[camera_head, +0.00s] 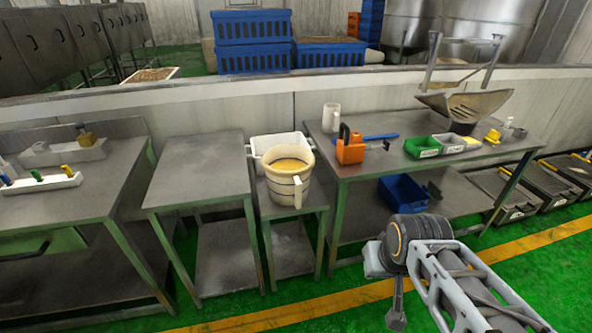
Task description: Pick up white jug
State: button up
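A small white jug (331,117) stands upright at the back left of the right-hand metal table (375,172). A larger cream-white jug (286,187) with a handle toward me and yellow contents stands on the low, narrow table in the middle. I cannot tell from the picture alone which of the two is the task's jug. My arm reaches in from the lower right. My gripper (396,316) seems to hang below the wrist, in front of the right-hand table and apart from both jugs. Its fingers are too small and unclear to tell open from shut.
A white bin (277,146) stands right behind the larger jug. A bare metal table (197,170) stands left of the larger jug. Green floor is free in front.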

aim_at(332, 110)
jog(key=z, duration=0.2)
jog(key=i, duration=1.9)
jog(key=u, duration=0.7)
